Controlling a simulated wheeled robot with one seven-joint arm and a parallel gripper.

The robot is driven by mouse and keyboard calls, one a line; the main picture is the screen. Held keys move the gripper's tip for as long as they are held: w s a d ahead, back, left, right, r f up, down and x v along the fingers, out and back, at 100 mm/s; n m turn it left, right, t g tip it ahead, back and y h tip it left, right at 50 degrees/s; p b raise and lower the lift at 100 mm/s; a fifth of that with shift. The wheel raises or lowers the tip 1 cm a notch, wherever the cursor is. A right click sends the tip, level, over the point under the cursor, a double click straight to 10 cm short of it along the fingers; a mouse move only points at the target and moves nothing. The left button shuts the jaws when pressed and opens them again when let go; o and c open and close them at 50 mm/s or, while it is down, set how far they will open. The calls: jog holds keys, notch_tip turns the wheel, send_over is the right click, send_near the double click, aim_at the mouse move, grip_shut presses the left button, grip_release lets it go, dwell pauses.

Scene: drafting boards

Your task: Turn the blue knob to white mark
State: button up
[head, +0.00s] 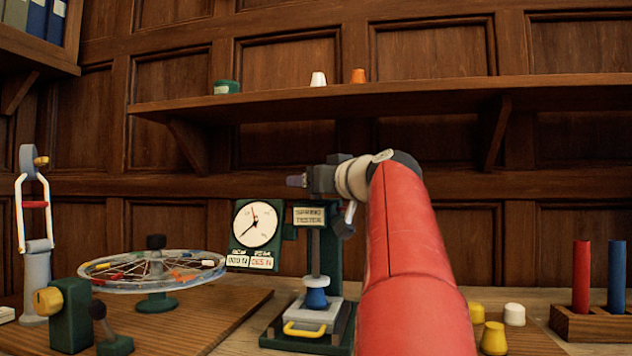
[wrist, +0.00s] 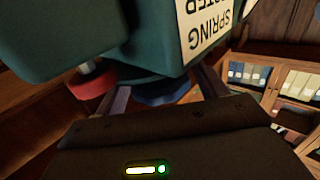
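The green spring tester, with its sign (head: 309,216), stands on the bench. In the wrist view its dark green body fills the top, with the sign (wrist: 207,35) upside down. The blue knob (wrist: 162,94) shows under this body, partly hidden by it. My gripper (wrist: 165,82) has one finger on each side of the knob, close to its edges. Whether the fingers press on it cannot be told. In the head view my arm covers the right of the tester, and I cannot make out the knob or fingertips. I see no white mark.
A red part (wrist: 93,82) sits beside the left finger. In the head view, the dial (head: 255,223), a blue weight (head: 316,298) and a yellow handle (head: 304,330) belong to the tester's area. A spoked wheel (head: 110,288) stands left. Yellow pieces (head: 493,338) lie right.

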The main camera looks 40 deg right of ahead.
jog(key=shift+o, duration=0.4)
jog(key=shift+s+r, duration=0.1)
jog(key=shift+s, duration=0.05)
jog(key=s+b, duration=0.1)
jog(key=s, duration=0.6)
jog(key=shift+s+a, duration=0.15)
jog(key=shift+s, duration=0.15)
jog(key=shift+s, duration=0.1)
